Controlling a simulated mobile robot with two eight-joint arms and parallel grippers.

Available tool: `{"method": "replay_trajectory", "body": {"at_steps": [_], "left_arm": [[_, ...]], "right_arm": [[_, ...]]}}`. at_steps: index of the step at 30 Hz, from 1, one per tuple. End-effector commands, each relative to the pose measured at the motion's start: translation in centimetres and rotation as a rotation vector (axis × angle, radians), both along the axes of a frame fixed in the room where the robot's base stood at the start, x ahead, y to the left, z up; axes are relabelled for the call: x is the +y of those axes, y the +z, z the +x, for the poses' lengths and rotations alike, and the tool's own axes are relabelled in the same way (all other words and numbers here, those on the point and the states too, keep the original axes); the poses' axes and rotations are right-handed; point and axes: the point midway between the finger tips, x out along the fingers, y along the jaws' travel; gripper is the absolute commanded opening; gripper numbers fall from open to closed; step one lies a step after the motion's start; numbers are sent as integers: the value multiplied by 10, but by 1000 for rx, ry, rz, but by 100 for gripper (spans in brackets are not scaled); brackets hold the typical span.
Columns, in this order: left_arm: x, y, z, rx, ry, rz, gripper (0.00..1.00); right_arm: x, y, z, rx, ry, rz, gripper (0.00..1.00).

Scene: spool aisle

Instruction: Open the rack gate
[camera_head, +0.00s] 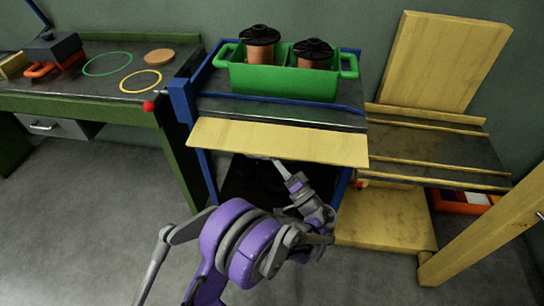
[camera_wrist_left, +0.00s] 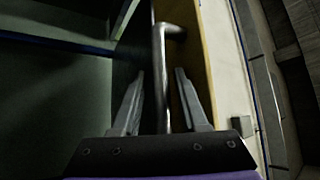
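The rack gate looks to be the pale yellow board (camera_head: 280,140) across the front of the blue-framed rack (camera_head: 185,103); I cannot tell exactly how far it is tilted. In the left wrist view a yellow edge (camera_wrist_left: 202,60) runs beside a grey bar handle (camera_wrist_left: 161,80). My left gripper (camera_wrist_left: 158,75) has its fingers apart on either side of this bar, with gaps showing on both sides. In the head view my purple arm reaches up to the board's lower edge, where the fingers are partly hidden. My right gripper is not in view.
A green tote (camera_head: 280,84) with two dark-topped copper spools (camera_head: 260,42) stands on the rack. A workbench (camera_head: 90,105) with rings is at the left. A wooden rack (camera_head: 420,150) and post (camera_head: 490,235) are at the right. Floor is clear at lower left.

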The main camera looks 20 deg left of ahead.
Motion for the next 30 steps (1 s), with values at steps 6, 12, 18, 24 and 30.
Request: {"method": "replay_trajectory", "body": {"at_steps": [6, 12, 18, 24, 30], "left_arm": [[0, 0, -1, -1, 2, -2, 54], [-7, -4, -5, -2, 2, -3, 54], [-38, -19, -18, -1, -3, -4, 54], [-70, -35, -33, -1, -2, -3, 54], [-86, -45, -41, 1, 1, -3, 54]], "right_arm": [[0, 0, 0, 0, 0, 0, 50], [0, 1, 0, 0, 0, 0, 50], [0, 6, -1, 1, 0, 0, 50], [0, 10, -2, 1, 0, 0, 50], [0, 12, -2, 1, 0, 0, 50]]}}
